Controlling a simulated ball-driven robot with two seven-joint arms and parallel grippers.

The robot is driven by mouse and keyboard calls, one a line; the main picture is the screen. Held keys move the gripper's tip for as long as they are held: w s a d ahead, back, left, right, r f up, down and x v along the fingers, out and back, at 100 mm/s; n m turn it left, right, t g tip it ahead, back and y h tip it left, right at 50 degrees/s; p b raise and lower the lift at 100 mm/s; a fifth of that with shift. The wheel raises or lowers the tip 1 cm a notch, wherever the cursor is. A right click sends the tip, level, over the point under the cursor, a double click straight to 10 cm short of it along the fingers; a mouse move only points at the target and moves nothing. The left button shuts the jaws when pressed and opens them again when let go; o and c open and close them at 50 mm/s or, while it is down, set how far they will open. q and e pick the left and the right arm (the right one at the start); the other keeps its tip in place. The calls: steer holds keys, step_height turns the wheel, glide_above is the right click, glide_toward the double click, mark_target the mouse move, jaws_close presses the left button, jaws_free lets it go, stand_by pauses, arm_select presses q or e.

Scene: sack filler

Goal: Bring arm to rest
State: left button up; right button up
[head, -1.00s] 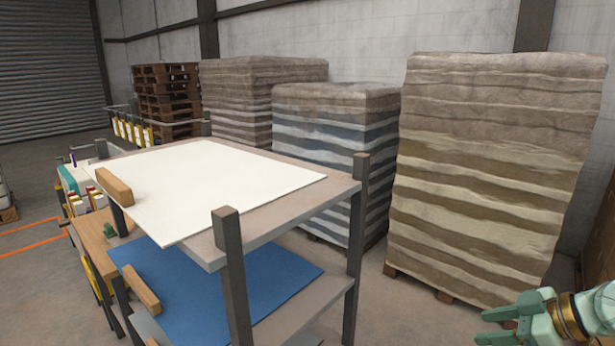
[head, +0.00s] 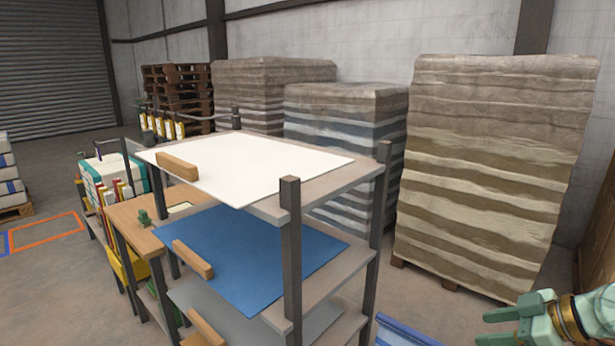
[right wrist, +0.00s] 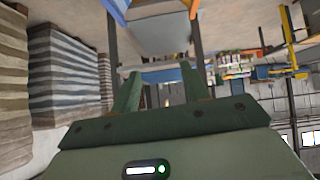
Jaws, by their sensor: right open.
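My right gripper (head: 500,327) is at the lower right corner of the head view, green, with its two fingers apart and nothing between them. In the right wrist view its fingers (right wrist: 160,90) also stand apart with an empty gap. It is held in the air, to the right of the shelf rack and in front of the tall wrapped stack, touching nothing that I can see. My left gripper is not in view.
A shelf rack with dark posts (head: 291,265) holds a white sheet (head: 260,165) on top and a blue sheet (head: 255,255) below. Tall wrapped pallet stacks (head: 490,180) stand behind. A blue item (head: 400,333) lies low beside the rack. Open floor (head: 60,285) shows at left.

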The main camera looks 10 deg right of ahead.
steer(key=w+d+f+m+t+h+b, duration=0.1)
steer(key=w+d+f+h, duration=0.1)
steer(key=f, duration=1)
steer(key=w+d+f+m+h+b, duration=0.1)
steer(key=w+d+f+m+b, duration=0.15)
steer(key=f, duration=1.05)
steer(key=s+f+m+g+h+b, duration=0.1)
steer(key=s+f+h, duration=0.1)
steer(key=s+f, duration=0.55)
steer(key=s+f+g+h, duration=0.1)
steer(key=s+f, duration=0.3)
steer(key=f, duration=0.7)
steer(key=s+a+f+g+b, duration=0.1)
steer(key=s+a+f, duration=0.2)
steer(key=s+f, duration=0.5)
steer(key=s+a+f+g+b, duration=0.1)
steer(key=s+a+f+g, duration=0.15)
steer(key=s+f, duration=0.5)
steer(key=s+a+f+g, duration=0.1)
steer(key=s+a+f, duration=0.1)
steer(key=s+a, duration=0.4)
steer(key=s+a+f+g, duration=0.1)
steer(key=s+a, duration=0.5)
steer(key=s, duration=1.1)
steer(key=shift+s+f+m+g+b, duration=0.2)
steer(key=shift+f+m+g+b, duration=0.15)
steer(key=shift+g+b, duration=0.1)
steer(key=shift+o, duration=0.4)
